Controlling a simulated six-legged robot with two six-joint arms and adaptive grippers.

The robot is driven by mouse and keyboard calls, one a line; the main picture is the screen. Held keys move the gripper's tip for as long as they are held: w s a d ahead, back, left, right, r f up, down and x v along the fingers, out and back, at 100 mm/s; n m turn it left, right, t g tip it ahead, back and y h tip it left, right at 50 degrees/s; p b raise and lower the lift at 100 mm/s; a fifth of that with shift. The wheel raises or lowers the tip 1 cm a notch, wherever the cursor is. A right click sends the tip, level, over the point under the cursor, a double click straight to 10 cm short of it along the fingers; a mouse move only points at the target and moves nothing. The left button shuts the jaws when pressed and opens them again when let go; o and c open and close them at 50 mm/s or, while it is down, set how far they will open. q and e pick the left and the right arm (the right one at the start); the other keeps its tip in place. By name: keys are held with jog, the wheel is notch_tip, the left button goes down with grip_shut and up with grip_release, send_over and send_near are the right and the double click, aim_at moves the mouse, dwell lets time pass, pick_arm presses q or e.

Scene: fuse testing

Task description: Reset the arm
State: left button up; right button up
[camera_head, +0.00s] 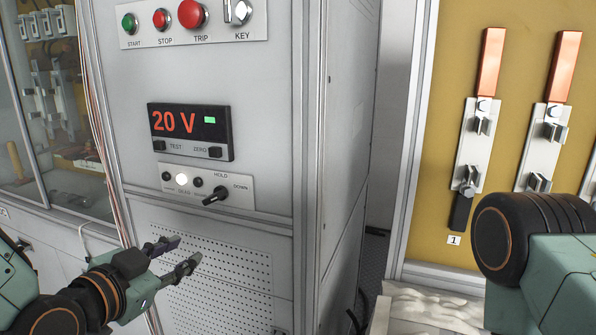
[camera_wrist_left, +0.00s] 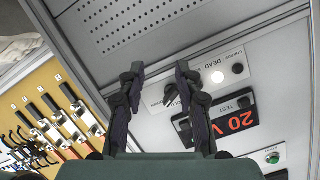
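My left gripper (camera_head: 184,252) reaches in from the left, in front of the perforated lower panel of the grey cabinet (camera_head: 270,130). Its two dark fingers are apart with nothing between them. In the left wrist view the open gripper (camera_wrist_left: 160,70) points at the cabinet face, with the black selector knob (camera_wrist_left: 171,95) showing between the fingers. In the head view this knob (camera_head: 214,196), by the HOLD and DOWN labels, is clear of the gripper. A teal and black part of my right arm (camera_head: 540,245) shows at the right; its gripper is out of view.
The display (camera_head: 190,130) reads 20 V with a green light, above a lit white lamp (camera_head: 181,179). START, STOP, TRIP and KEY controls sit higher up. At the right, a yellow board (camera_head: 440,190) holds orange-handled fuse links (camera_head: 491,62). A glass-fronted cabinet stands far left.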

pick_arm(q)
jog(key=s+a+f+n+g+y, duration=0.1)
jog(key=s+f+n+g, duration=0.2)
jog(key=f, duration=0.5)
jog(key=s+a+f+n+g+y, duration=0.1)
jog(key=s+f+n+g, duration=0.15)
jog(key=f, duration=0.45)
jog(key=s+f+n+g+y, duration=0.1)
jog(key=s+f+g, duration=0.3)
jog(key=s+f, duration=0.6)
jog(key=s+f+n+g+y, duration=0.1)
jog(key=s+f+g, duration=0.4)
jog(key=s+f, duration=0.5)
jog(key=s+n, duration=0.1)
jog(key=s, duration=0.4)
jog(key=shift+s+a+f, duration=0.25)
jog(key=shift+s+a, duration=0.1)
